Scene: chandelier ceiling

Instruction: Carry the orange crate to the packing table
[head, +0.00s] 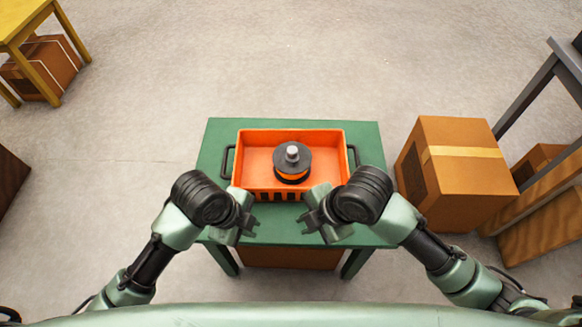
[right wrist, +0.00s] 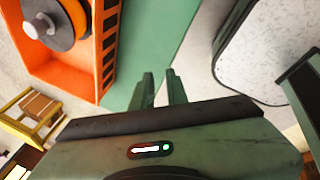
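The orange crate (head: 258,138) sits upright on a green table (head: 370,145), with a dark handle on its left and right ends. A round black and orange object (head: 291,172) with a pale knob stands inside it. My left gripper (head: 242,230) is open and empty, just in front of the crate's near left corner. My right gripper (head: 318,228) is open and empty by the near right corner. In the right wrist view, its two fingers (right wrist: 163,88) are apart over the green tabletop, beside the crate's slotted wall (right wrist: 108,45). Neither gripper touches a handle.
A taped cardboard box (head: 462,185) stands right of the green table. A grey-legged table (head: 535,85) is at the right edge, with a smaller box beneath. A yellow table (head: 25,20) with a box (head: 50,65) under it is far left. The floor behind is clear.

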